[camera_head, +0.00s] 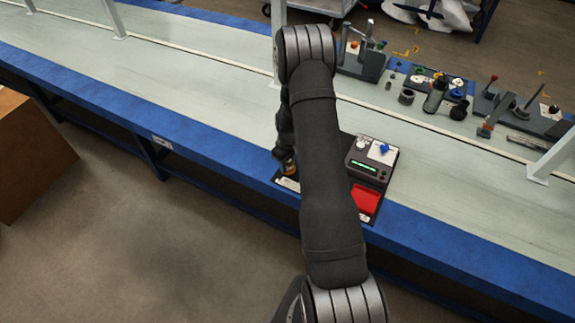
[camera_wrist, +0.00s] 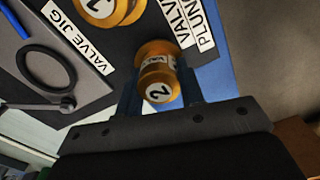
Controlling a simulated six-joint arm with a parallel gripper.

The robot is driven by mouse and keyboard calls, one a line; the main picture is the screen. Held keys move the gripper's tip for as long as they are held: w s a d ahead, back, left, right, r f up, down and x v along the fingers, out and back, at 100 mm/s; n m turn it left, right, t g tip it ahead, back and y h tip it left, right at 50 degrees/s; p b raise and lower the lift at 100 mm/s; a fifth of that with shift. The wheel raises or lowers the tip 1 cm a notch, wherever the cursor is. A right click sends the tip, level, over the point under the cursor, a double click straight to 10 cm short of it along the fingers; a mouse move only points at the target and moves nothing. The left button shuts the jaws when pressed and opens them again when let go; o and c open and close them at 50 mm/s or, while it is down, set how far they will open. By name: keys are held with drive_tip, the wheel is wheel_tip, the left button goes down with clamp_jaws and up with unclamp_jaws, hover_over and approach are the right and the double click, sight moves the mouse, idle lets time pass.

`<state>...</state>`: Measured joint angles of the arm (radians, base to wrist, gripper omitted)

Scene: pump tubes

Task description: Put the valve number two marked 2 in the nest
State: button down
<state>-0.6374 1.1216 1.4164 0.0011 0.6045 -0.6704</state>
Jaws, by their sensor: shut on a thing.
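My gripper (camera_wrist: 160,90) is shut on the brass-coloured valve marked 2 (camera_wrist: 157,72), which sits between its fingers in the wrist view. The valve's far end lies close to a dark plate (camera_wrist: 125,50) with white labels; whether it touches the plate I cannot tell. A similar brass valve marked 1 (camera_wrist: 103,10) is beside it at the top. In the head view my gripper (camera_head: 287,168) is low at the bench's front edge, largely hidden by my arm. A grey block labelled VALVE JIG (camera_wrist: 65,38) is at left. I cannot tell which part is the nest.
In the head view a dark box with a green display (camera_head: 364,166) and a red tray (camera_head: 366,200) stand just right of my arm. Several fixtures and parts stand farther back. The bench (camera_head: 190,95) is clear to the left. A black ring (camera_wrist: 45,66) lies on the jig.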

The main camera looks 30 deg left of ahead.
wheel_tip(320, 180, up, 3)
drive_tip(key=shift+r, duration=0.1)
drive_tip(key=d+r, duration=0.6)
drive_tip(key=d, duration=0.5)
drive_tip(key=w+d+r, duration=0.1)
drive_tip(key=w+d, duration=0.6)
drive_tip(key=w, duration=0.5)
drive_tip(key=a+f, duration=0.2)
drive_tip(key=a, duration=0.1)
drive_tip(key=w+a+f, duration=0.1)
drive_tip(key=a+f, duration=0.1)
drive_tip(key=a, duration=0.2)
drive_tip(key=w+a+f, duration=0.1)
drive_tip(key=a+f, duration=0.1)
drive_tip(key=a, duration=0.2)
drive_tip(key=shift+a+f, duration=0.25)
drive_tip(key=shift+f, duration=2)
drive_tip(key=shift+f, duration=0.1)
drive_tip(key=c, duration=0.9)
unclamp_jaws()
drive_tip(key=shift+c, duration=0.2)
